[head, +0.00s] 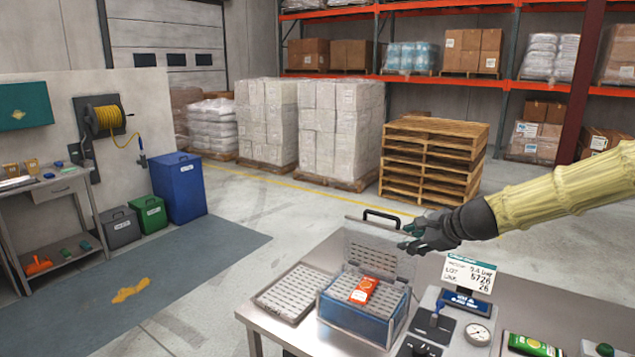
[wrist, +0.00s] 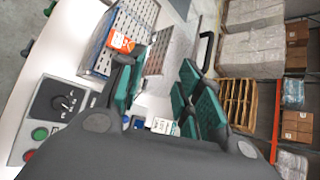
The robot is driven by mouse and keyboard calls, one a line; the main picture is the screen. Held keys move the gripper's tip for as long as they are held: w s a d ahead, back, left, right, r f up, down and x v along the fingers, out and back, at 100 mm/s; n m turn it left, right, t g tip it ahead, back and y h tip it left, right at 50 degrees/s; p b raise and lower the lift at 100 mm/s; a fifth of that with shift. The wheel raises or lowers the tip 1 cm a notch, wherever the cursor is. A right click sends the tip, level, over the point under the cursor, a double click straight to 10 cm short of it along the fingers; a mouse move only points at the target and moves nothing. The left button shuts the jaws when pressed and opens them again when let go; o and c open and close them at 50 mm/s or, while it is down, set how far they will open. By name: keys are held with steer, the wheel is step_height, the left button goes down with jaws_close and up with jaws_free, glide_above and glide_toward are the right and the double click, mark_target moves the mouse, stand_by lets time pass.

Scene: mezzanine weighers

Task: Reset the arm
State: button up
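My gripper (head: 410,238) hangs above the steel table, in front of the raised lid (head: 378,250) of a blue box and apart from the table top. My arm, in a pale yellow sleeve, reaches in from the right in the head view. In the wrist view my gripper (wrist: 160,88) has its two green-padded fingers spread, with nothing between them. The blue box (head: 350,318) stands open below and left of it, with an orange packet (head: 364,290) on its perforated insert. The packet also shows in the wrist view (wrist: 122,43).
A perforated tray (head: 287,294) lies left of the box. Pallets (head: 432,160) and wrapped stacks stand behind, across open floor.

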steer(key=s+f+n+g+h, duration=0.15)
steer(key=s+f, duration=0.25)
steer(key=f, duration=0.5)
steer(key=s+a+f+n+g, duration=0.1)
steer(key=s+f+n, duration=0.25)
steer(key=f, duration=0.55)
steer(key=s+f+n+g+h, duration=0.15)
steer(key=s+f, duration=0.25)
steer(key=f, duration=0.6)
steer(key=s+f+n+g+h, duration=0.1)
steer(key=s+f+n+g, duration=0.35)
steer(key=s+f, duration=1.1)
steer(key=s+f+n, duration=0.3)
steer(key=s+n, duration=0.2)
steer(key=s, duration=0.7)
steer(key=s+f+n, duration=0.3)
steer(key=s+n, duration=0.2)
steer(key=s, duration=0.7)
step_height(320, 180, down, 10)
steer(key=b, duration=1)
steer(key=shift+a+f+g+h, duration=0.2)
steer(key=shift+a+g+h, duration=0.15)
steer(key=shift+h, duration=0.05)
